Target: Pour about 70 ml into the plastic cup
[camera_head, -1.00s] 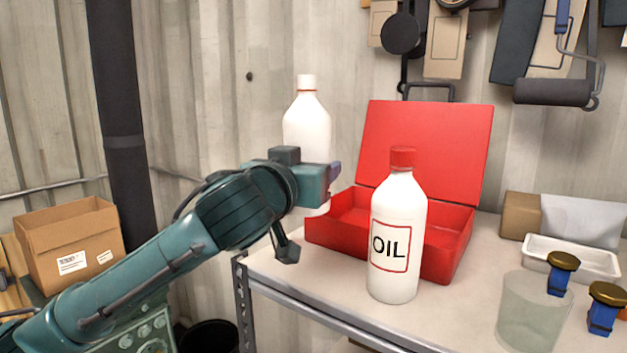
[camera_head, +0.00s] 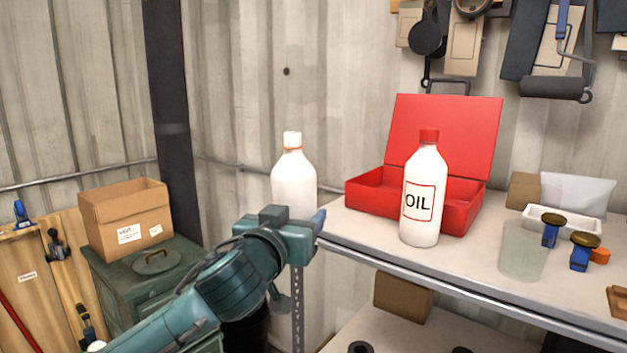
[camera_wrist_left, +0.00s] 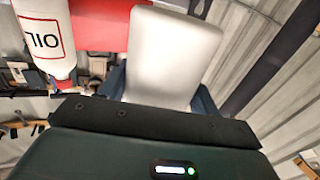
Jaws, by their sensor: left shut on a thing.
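My left gripper (camera_head: 300,226) is shut on a white bottle (camera_head: 294,180) with a white cap and an orange ring, held upright left of the shelf. The bottle fills the middle of the left wrist view (camera_wrist_left: 170,55). The clear plastic cup (camera_head: 523,250) stands on the shelf at the right, apart from the gripper. A second white bottle marked OIL (camera_head: 420,200), with a red cap, stands on the shelf and also shows in the left wrist view (camera_wrist_left: 42,38). Whether the held bottle has a label is hidden. My right gripper is not in view.
An open red box (camera_head: 440,145) stands behind the OIL bottle. Blue clamps with brown knobs (camera_head: 582,255) and a white tray (camera_head: 560,222) are near the cup. The shelf's front edge (camera_head: 470,290) runs below. A cardboard box (camera_head: 125,222) sits on a green cabinet at left.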

